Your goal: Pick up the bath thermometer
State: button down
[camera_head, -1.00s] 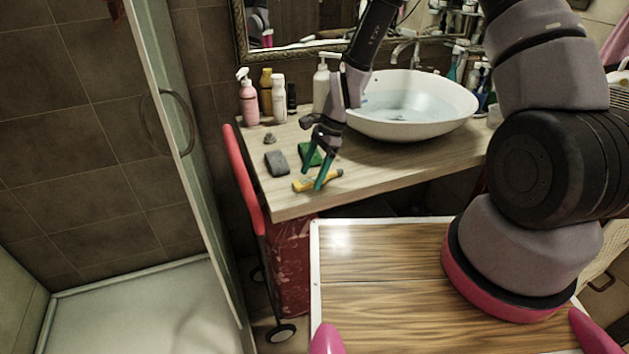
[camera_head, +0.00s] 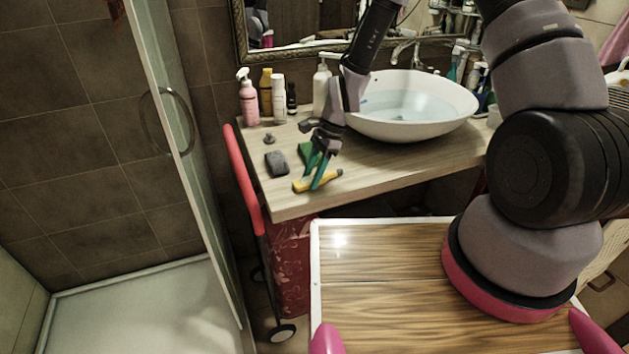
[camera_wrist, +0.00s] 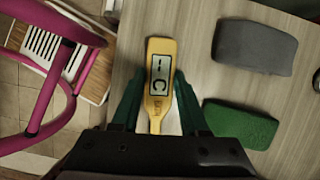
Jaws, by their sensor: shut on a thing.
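The yellow bath thermometer (camera_head: 328,180) lies near the front edge of the wooden counter. In the wrist view the thermometer (camera_wrist: 160,70) shows a grey display with a "C" on it. My gripper (camera_head: 313,184) reaches down to it from above, and its green-tipped fingers stand on either side of the thermometer's narrow handle. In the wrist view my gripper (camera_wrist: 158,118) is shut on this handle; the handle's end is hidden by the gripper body. I cannot tell any gap between the thermometer and the counter.
A grey block (camera_head: 277,163) and a green sponge (camera_head: 306,152) lie close by on the counter (camera_head: 375,172). Several bottles, including a pink one (camera_head: 249,103), stand at the back left. A white basin (camera_head: 450,105) with water is at the right. A red cart (camera_head: 240,175) stands beside the counter's left edge.

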notch_tip(320, 180, up, 10)
jog(key=shift+r, duration=0.15)
dwell(0.6)
dwell(0.4)
